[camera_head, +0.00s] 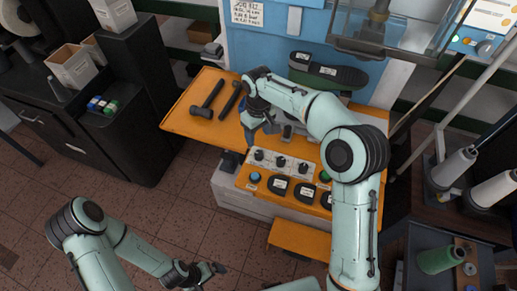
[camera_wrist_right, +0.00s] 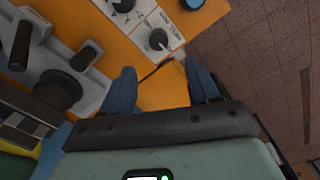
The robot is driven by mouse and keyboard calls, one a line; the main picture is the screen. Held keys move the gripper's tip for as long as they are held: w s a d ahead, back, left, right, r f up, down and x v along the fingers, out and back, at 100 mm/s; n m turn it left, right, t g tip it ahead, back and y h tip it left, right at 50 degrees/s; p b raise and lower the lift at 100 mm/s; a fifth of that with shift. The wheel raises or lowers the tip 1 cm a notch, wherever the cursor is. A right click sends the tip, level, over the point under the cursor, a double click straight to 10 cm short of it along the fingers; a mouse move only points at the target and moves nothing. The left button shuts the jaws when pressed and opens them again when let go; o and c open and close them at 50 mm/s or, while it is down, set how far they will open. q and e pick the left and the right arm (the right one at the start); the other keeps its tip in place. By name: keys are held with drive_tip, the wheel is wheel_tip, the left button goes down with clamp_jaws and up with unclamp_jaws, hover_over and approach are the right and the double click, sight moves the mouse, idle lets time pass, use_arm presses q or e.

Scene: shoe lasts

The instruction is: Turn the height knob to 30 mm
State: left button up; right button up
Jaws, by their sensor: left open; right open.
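A white panel with a row of three black knobs lies on the orange bench: a left knob (camera_head: 258,155), a middle knob (camera_head: 281,161) and a right knob (camera_head: 303,167). The labels are too small to tell which one is the height knob. My right gripper (camera_head: 259,133) is open and empty, above and behind the left end of the panel. In the right wrist view a dark knob (camera_wrist_right: 158,38) lies just beyond and between the spread fingertips (camera_wrist_right: 161,78), apart from them. My left gripper (camera_head: 214,269) is open and empty, low over the floor at bottom, away from the bench.
Hammers (camera_head: 207,100) lie on the orange bench (camera_head: 180,118) at left. A large dark green shoe sole (camera_head: 328,72) is behind my right arm. Open floor lies left of the bench.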

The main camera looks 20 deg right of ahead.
sight(259, 153)
wheel_tip(259, 153, down, 10)
drive_tip(key=shift+w+d+f+b, duration=0.1)
drive_tip(key=shift+w+f+b, duration=0.05)
drive_tip(key=shift+b, duration=0.2)
drive_tip(key=c, duration=1)
